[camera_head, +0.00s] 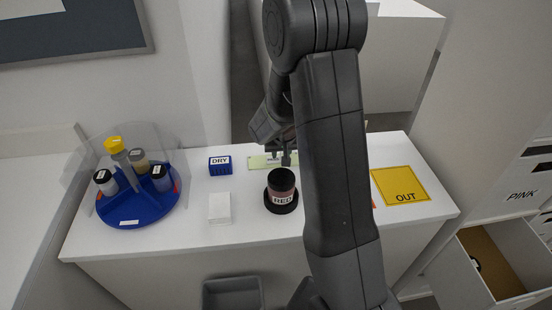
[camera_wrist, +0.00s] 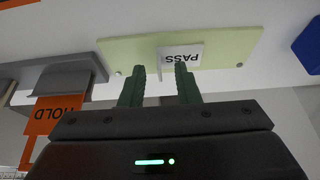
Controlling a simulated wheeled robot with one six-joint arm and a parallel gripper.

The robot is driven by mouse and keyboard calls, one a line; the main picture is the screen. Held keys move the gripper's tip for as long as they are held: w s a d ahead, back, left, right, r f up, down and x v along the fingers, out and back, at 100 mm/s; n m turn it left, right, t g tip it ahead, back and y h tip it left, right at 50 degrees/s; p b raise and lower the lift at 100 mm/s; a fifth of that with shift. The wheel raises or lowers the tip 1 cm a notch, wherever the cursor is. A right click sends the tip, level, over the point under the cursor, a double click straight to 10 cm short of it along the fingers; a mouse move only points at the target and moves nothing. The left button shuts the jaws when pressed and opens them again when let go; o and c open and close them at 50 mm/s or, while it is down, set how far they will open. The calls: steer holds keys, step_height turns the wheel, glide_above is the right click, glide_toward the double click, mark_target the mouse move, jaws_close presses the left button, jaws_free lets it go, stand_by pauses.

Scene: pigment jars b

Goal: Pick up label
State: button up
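A white label reading PASS (camera_wrist: 183,56) is on a pale green plate (camera_wrist: 125,52) in the wrist view, where the lettering appears upside down. The plate also shows in the head view (camera_head: 258,162), partly hidden by my arm. My gripper (camera_wrist: 161,75) is open, with two dark green fingers apart and pointing at the plate's near edge and the label. A thin pale strip shows between the fingers; I cannot tell whether they touch the label. In the head view my gripper (camera_head: 285,158) is over the back of the white table, by the plate.
A blue DRY block (camera_head: 220,166), a white block (camera_head: 220,208) and a blue turntable (camera_head: 150,207) with several jars are left. A yellow OUT mat (camera_head: 400,184) is right. An orange HOLD tag (camera_wrist: 55,116) shows in the wrist view.

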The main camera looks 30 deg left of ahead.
jaws_close()
